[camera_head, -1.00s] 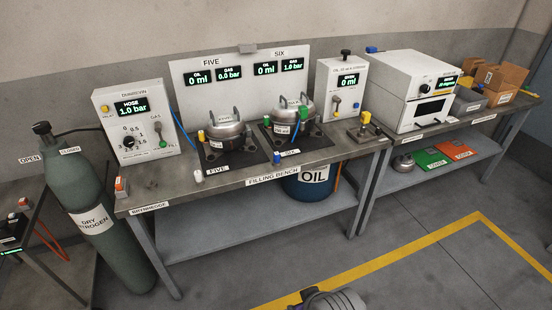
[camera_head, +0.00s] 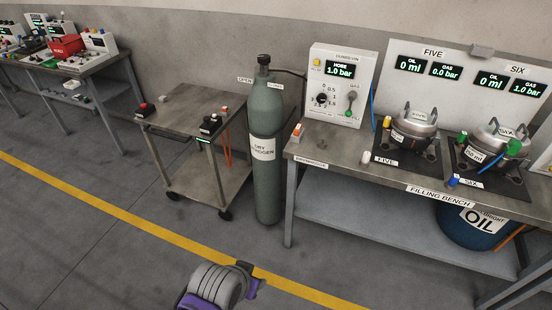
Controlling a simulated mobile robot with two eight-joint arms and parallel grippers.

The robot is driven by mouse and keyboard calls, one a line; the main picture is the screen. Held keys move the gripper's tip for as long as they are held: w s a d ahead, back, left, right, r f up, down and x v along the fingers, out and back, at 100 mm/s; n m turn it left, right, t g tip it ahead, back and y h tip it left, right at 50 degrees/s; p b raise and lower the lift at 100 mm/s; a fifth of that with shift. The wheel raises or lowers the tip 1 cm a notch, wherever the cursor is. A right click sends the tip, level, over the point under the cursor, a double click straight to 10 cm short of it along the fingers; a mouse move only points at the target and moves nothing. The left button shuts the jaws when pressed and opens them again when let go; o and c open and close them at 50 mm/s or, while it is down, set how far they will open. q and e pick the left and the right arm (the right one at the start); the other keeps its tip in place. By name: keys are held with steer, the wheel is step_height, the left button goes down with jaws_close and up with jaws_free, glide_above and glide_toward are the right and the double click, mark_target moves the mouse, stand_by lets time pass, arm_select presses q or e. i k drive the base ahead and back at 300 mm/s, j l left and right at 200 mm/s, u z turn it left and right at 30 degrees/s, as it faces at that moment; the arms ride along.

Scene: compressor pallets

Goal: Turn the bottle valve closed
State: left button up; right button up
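The dry nitrogen bottle (camera_head: 265,185) is a tall grey-green cylinder standing upright on the floor, between a cart and the filling bench. Its valve (camera_head: 263,62) is a dark knob on top. A label reading OPEN (camera_head: 245,79) is on the wall to the left of the bottle's neck, and a second small label (camera_head: 275,85) is at its right. I cannot tell the valve's turn position. A grey and purple part of my own arm shows at the bottom edge, well below the bottle. No gripper fingertips are in view, and nothing of mine touches the valve.
A metal cart (camera_head: 180,112) with small devices stands left of the bottle. The filling bench (camera_head: 345,152) stands at right, with a gauge box (camera_head: 340,88) reading 1.0 bar. A dark hose runs from the valve behind the box. Floor in front is clear.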

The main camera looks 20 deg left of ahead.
mark_target(262, 60)
steer(key=i+j, duration=0.15)
steer(key=j, duration=0.2)
steer(key=i+j+z, duration=0.15)
steer(key=i+j, duration=0.15)
steer(key=j, duration=0.35)
steer(key=i+j+z, duration=0.1)
steer(key=j, duration=0.25)
steer(key=i+j+z, duration=0.1)
steer(key=j, duration=0.3)
steer(key=i+j, duration=0.2)
steer(key=j, duration=0.15)
steer(key=z, duration=0.05)
